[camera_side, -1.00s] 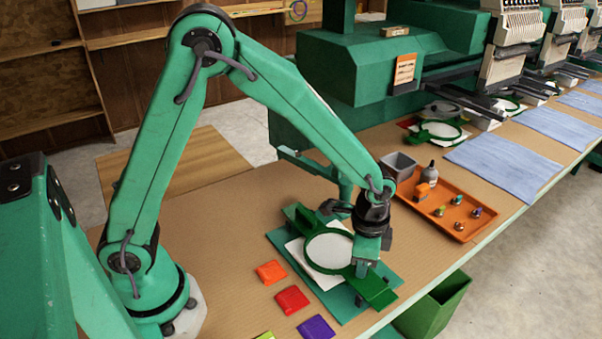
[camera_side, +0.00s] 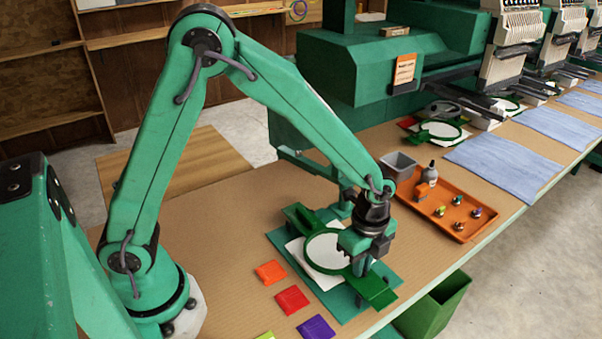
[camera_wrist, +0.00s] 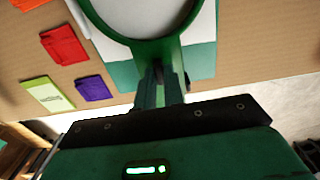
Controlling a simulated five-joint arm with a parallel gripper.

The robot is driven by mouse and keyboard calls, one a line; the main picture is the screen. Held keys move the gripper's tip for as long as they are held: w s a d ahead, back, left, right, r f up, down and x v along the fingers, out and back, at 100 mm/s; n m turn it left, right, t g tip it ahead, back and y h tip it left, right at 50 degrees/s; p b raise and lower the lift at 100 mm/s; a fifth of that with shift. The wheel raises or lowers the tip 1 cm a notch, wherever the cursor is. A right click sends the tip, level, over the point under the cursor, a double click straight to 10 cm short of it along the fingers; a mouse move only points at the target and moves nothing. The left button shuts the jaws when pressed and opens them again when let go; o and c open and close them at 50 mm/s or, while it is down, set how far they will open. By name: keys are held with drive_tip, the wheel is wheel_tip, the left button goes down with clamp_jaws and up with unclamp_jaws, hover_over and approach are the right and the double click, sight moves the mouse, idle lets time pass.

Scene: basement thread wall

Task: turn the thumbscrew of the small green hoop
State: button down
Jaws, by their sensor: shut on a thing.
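The small green hoop (camera_side: 310,240) lies on white cloth over a teal board (camera_side: 345,302), with green brackets at two of its sides. In the wrist view the hoop's ring (camera_wrist: 178,48) fills the top, with white fabric inside it. My gripper (camera_side: 360,268) points down at the hoop's near right edge, where the thumbscrew sits. Its fingers (camera_wrist: 160,78) are close together and shut on the thumbscrew, which they and the ring hide from both views.
Orange, red and purple packets (camera_side: 291,299) lie left of the board. An orange tray (camera_side: 452,222) with a bottle and several small spools stands at the right, beside a grey bin (camera_side: 399,166). Another green hoop (camera_side: 441,132) lies farther back. A green bin (camera_side: 436,305) is below the table's edge.

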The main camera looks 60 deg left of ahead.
idle(0.4)
drive_tip(key=c, duration=1.5)
unclamp_jaws()
drive_tip(key=shift+r, duration=3.85)
drive_tip(key=shift+r, duration=0.1)
drive_tip(key=shift+a+r, duration=0.2)
drive_tip(key=shift+r, duration=0.05)
drive_tip(key=s+a+r+n+t, duration=0.2)
drive_tip(key=s+a+r+n, duration=0.2)
drive_tip(key=s+a+n, duration=0.1)
drive_tip(key=s+a+r+n+t, duration=0.1)
drive_tip(key=s+a+r+n, duration=0.3)
drive_tip(key=n, duration=0.3)
drive_tip(key=s+a+r+n+t, duration=0.2)
drive_tip(key=s+a+r+n, duration=0.2)
drive_tip(key=s+a+n, duration=0.1)
drive_tip(key=shift+s+a+n+t, duration=0.3)
drive_tip(key=shift+s+a+n, duration=0.15)
drive_tip(key=shift+s, duration=0.2)
